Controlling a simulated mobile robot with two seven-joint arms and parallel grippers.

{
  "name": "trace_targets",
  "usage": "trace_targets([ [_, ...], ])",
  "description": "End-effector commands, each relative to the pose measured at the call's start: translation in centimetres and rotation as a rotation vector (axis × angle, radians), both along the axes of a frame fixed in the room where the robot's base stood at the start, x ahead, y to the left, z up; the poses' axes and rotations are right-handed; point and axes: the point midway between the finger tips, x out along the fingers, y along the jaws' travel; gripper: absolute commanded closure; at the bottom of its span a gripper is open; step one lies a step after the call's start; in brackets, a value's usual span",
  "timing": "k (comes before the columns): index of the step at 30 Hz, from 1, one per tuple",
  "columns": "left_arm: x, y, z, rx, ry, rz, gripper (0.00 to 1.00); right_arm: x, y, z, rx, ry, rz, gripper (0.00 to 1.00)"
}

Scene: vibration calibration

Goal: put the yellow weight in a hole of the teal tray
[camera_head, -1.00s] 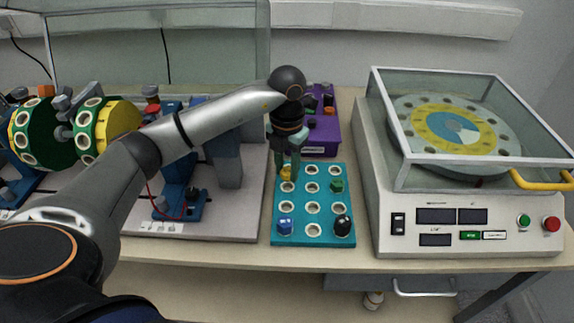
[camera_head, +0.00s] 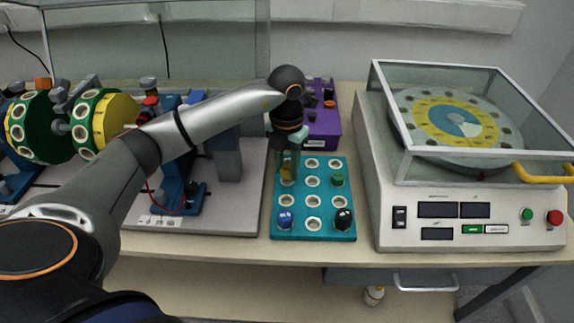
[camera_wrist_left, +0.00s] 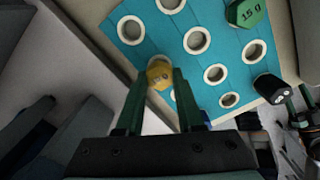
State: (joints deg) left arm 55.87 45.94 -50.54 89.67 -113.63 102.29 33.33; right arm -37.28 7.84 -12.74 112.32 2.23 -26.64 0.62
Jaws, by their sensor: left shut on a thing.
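The yellow weight (camera_head: 286,174) is between the fingers of my left gripper (camera_head: 287,164), which is shut on it. In the left wrist view the weight (camera_wrist_left: 160,74) shows between the two green fingertips (camera_wrist_left: 158,82). It overlaps the rim of a hole in the left column of the teal tray (camera_head: 299,210), second row from the back. Whether it is inside the hole or just above it, I cannot tell. The tray, also in the left wrist view (camera_wrist_left: 188,65), holds a green weight (camera_head: 337,180), a blue weight (camera_head: 285,218) and a black weight (camera_head: 342,219).
A purple rack (camera_head: 323,128) stands behind the tray. A machine with a glass cover (camera_head: 470,180) is close on the right. A grey plate with blue stands (camera_head: 240,200) lies on the left. Several tray holes are empty.

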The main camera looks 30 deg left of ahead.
Motion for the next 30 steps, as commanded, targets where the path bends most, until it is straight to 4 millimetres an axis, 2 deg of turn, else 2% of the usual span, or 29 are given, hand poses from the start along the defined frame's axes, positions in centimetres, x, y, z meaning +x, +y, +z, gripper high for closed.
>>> trace_targets([
  [30, 0.0, 0.0, -1.2, 0.001, 0.001, 0.000, 1.00, 0.0, -0.1, -0.6, 0.000, -0.002, -0.001, 0.32],
])
